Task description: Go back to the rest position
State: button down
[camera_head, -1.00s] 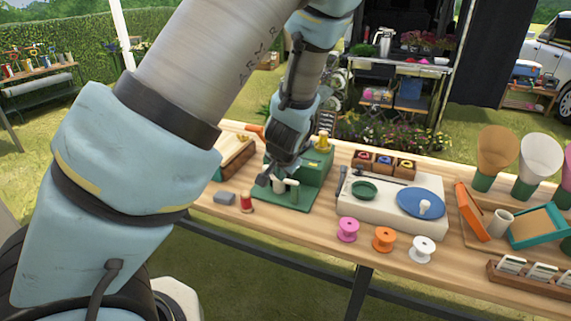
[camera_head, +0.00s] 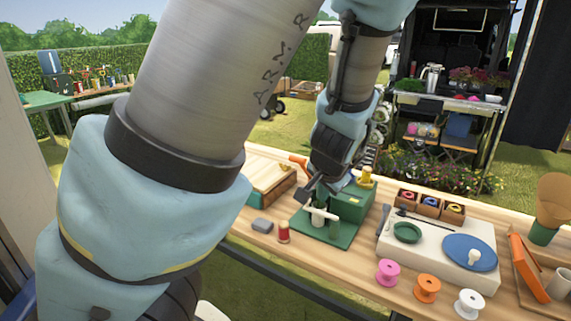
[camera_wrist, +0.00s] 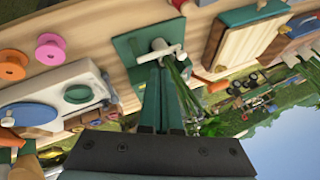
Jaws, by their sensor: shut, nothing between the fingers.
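My arm crosses the left half of the head view, bent, with the hand pointing down. My gripper (camera_head: 308,190) is shut and empty, in front of a green bench device (camera_head: 350,204) on a green base plate. In the wrist view my gripper's green fingers (camera_wrist: 163,68) lie together, and their tips overlap the device's white crosspiece (camera_wrist: 160,50). I cannot tell whether they touch it. A white post stands on the plate below the hand in the head view.
A red spool (camera_head: 283,232) and grey block (camera_head: 262,226) stand left of the device. A white board (camera_head: 440,238) holds a green dish and blue disc. Pink (camera_head: 388,272), orange (camera_head: 427,289) and white (camera_head: 469,304) spools line the front edge. Lawn surrounds the table.

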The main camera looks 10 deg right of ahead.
jog(key=s+a+n+g, duration=0.1)
jog(key=a+n, duration=0.2)
jog(key=a, duration=0.5)
jog(key=s+a+r+n+g, duration=0.1)
jog(key=a+n, duration=0.3)
jog(key=a, duration=0.5)
jog(key=s+a+n+g+y, duration=0.1)
jog(key=a+n+g, duration=0.2)
jog(key=a, duration=0.5)
jog(key=shift+s+a+r, duration=0.15)
jog(key=shift+a+r, duration=0.2)
